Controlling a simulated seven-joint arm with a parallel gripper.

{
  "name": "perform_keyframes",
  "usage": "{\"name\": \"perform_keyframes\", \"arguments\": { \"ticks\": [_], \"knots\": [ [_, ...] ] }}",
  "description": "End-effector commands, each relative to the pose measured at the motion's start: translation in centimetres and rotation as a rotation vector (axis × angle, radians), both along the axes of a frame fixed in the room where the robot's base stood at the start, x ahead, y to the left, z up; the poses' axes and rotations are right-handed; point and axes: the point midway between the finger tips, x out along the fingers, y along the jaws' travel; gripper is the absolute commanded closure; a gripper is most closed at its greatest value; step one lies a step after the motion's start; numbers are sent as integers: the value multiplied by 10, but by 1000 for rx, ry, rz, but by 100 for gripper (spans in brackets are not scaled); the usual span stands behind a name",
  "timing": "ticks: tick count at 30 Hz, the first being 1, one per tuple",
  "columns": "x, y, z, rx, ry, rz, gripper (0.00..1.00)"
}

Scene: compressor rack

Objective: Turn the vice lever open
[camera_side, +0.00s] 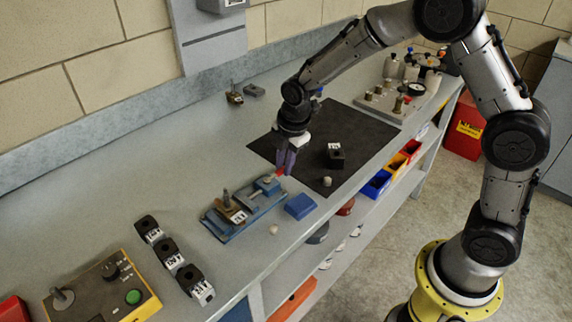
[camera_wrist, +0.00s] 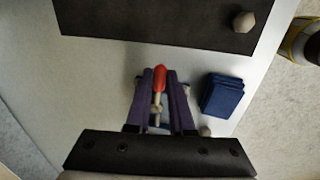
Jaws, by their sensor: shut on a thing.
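The vice (camera_side: 238,213) is a blue and grey fixture on the bench, with a brown part and an upright post on its left side. Its lever has a red handle (camera_side: 280,172) at the right end. The handle also shows in the wrist view as a red grip (camera_wrist: 160,78) on a pale rod. My gripper (camera_side: 287,160) points down over this end of the vice. In the wrist view its two purple fingers (camera_wrist: 160,95) are shut on the lever, one on each side of the red handle. Most of the vice is hidden below my gripper in the wrist view.
A blue block (camera_side: 300,206) lies right of the vice, close to my gripper. A black mat (camera_side: 310,130) behind carries a dark block (camera_side: 336,156) and a small knob (camera_side: 327,181). Several black labelled blocks (camera_side: 172,257) and a control box (camera_side: 103,288) stand at the left.

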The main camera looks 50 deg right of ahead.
Motion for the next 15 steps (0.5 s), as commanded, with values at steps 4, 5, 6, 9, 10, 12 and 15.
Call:
{"name": "perform_keyframes", "arguments": {
  "ticks": [4,5,6,9,10,12,15],
  "knots": [
    [3,0,2,0,-7,29,100],
    [4,0,2,0,-7,33,100],
    [4,0,2,0,-7,36,100],
    [4,0,2,0,-7,39,100],
    [4,0,2,0,-7,40,100],
    [4,0,2,0,-8,40,100],
    [4,0,2,1,-8,40,100]
  ]
}}
